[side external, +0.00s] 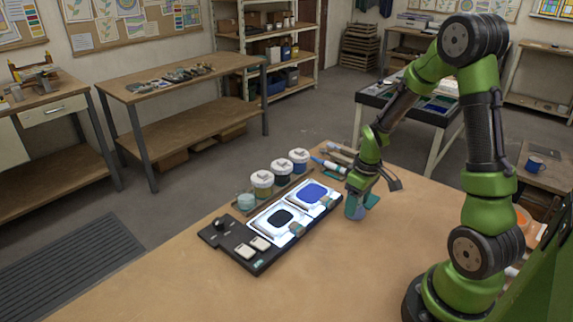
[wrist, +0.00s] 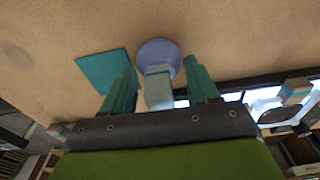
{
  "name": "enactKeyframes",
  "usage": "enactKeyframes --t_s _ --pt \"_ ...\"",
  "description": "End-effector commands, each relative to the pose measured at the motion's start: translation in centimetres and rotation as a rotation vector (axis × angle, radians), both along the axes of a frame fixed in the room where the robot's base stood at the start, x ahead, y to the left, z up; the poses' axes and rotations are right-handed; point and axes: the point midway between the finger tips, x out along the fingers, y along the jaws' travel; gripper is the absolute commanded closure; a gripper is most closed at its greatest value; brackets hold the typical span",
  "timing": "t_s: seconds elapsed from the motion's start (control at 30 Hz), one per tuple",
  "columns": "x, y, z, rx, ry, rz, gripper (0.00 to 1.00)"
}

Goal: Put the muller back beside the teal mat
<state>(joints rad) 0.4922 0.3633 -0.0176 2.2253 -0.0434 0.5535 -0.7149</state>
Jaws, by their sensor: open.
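The muller (wrist: 158,53) shows in the wrist view as a pale blue round base with a grey-teal handle. Its base appears to rest on the tan tabletop beside the teal mat (wrist: 103,70), with a narrow gap between them. My gripper (wrist: 162,80) is open, with one teal finger on each side of the handle and a visible gap to each. In the side view my gripper (side external: 355,208) is low over the table, just right of the light panel. The teal mat (side external: 372,201) shows partly behind it there. The muller is mostly hidden by the fingers in that view.
The light panel (side external: 262,262) holds two glass slabs, one with black paint (side external: 282,217) and one with blue paint (side external: 312,193). Several lidded jars (side external: 262,182) stand behind it. Tools (side external: 335,160) lie at the back edge. The table front (side external: 250,300) is clear.

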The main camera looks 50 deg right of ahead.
Motion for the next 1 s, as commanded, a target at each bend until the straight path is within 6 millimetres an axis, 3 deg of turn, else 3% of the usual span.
enactKeyframes --t_s 0.27,0.8,1.0 --pt "0.0 0.0 1.1 -0.001 -0.002 0.001 0.41" --pt "-1.0 0.0 13.2 -0.003 -0.006 0.001 0.41" --pt "-1.3 0.1 16.0 -0.001 -0.002 0.001 0.41"
